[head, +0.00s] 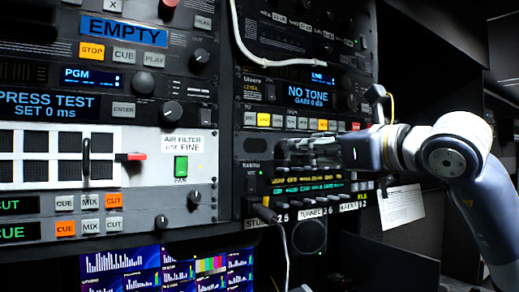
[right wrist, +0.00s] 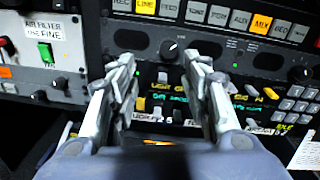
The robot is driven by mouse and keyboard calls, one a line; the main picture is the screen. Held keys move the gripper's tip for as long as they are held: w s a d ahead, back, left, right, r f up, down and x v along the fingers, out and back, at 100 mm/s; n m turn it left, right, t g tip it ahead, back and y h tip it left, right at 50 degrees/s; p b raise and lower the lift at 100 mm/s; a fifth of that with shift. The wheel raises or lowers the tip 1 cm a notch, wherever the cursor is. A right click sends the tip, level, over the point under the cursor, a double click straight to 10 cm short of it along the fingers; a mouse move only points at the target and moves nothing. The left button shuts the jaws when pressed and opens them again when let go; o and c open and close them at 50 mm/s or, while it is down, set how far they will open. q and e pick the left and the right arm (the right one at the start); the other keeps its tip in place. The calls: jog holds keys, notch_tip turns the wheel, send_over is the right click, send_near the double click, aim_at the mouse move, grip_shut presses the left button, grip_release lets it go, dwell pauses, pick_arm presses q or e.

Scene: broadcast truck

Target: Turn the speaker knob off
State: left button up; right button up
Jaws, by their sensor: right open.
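My right gripper (head: 284,150) reaches in from the right, in front of the right-hand rack. In the right wrist view my right gripper (right wrist: 162,68) is open, with one finger on each side and nothing held between them. A dark round knob with a white pointer line (right wrist: 169,50) shows between and just beyond the fingertips. No readable label marks it as the speaker knob. Contact with the knob cannot be told. A round speaker grille (head: 310,236) sits lower on the rack. My left gripper is not in view.
A row of lit buttons (right wrist: 215,15) runs above the knob. A lit green and yellow display strip (head: 307,184) lies just below the gripper. A cable (head: 287,255) hangs below the rack. The left rack carries a green fan switch (head: 181,167).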

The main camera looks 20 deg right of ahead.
aim_at(286, 146)
jog(key=w+p, duration=0.1)
jog(key=w, duration=0.1)
jog(key=w+p, duration=0.2)
jog(key=w, duration=0.1)
jog(key=w+p, duration=0.1)
jog(key=w, duration=0.1)
jog(key=shift+w+r+p, duration=0.2)
jog(key=shift+r+p, duration=0.1)
jog(key=shift+r, duration=0.1)
jog(key=shift+w+a+f, duration=0.1)
jog(key=shift+w+a, duration=0.05)
jog(key=shift+w, duration=0.45)
jog(key=c, duration=0.6)
grip_shut()
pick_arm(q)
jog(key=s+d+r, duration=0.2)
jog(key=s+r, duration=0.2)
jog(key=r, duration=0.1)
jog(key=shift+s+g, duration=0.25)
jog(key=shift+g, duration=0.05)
